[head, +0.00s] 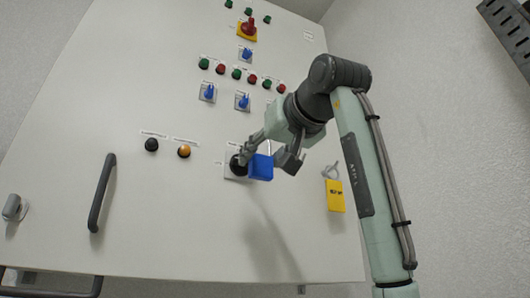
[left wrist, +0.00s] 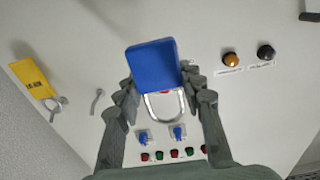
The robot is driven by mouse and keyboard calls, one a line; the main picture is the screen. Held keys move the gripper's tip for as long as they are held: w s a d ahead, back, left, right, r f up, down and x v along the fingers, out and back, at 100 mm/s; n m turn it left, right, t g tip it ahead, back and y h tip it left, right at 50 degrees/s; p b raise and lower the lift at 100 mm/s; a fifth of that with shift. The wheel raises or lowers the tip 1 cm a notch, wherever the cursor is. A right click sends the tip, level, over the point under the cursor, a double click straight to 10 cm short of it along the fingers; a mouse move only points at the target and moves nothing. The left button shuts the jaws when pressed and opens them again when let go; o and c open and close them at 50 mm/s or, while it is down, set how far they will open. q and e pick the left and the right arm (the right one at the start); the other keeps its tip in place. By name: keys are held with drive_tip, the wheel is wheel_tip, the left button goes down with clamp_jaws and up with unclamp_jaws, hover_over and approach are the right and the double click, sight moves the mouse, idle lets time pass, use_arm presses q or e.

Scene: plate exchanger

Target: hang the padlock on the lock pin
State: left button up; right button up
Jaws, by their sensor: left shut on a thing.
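A blue padlock (head: 260,168) is between the fingers of my left gripper (head: 268,158), in front of the panel. In the left wrist view the padlock (left wrist: 154,66) shows its blue body and silver shackle, with the left gripper's fingers (left wrist: 160,88) closed on both sides. A black rotary switch (head: 236,165) on a pale plate lies right beside the padlock in the head view, partly covered by it and a finger. I cannot make out a lock pin there or tell whether the shackle touches anything. My right gripper is not in view.
A yellow tag (head: 335,196) hangs to the right of the gripper. The left wrist view shows a thin metal hook (left wrist: 97,101) near the tag. The panel carries several buttons and blue switches (head: 242,101) above, and a dark handle (head: 102,193) at left.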

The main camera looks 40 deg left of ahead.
use_arm(q)
drive_tip(key=shift+x, duration=1.3)
drive_tip(key=shift+w+a+f, duration=0.2)
drive_tip(key=shift+w+a, duration=0.05)
drive_tip(key=shift+a, duration=0.3)
drive_tip(key=shift+w+a+f, duration=0.15)
drive_tip(key=shift+w+a, duration=0.05)
drive_tip(key=shift+a, duration=0.4)
drive_tip(key=shift+w+a+f, duration=0.2)
drive_tip(key=shift+w+a, duration=0.05)
drive_tip(key=shift+a, duration=0.3)
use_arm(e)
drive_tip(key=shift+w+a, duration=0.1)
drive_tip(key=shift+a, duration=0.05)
use_arm(q)
drive_tip(key=o, duration=1.2)
drive_tip(key=shift+o, duration=0.4)
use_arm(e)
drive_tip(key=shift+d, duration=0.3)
use_arm(q)
drive_tip(key=shift+d, duration=0.1)
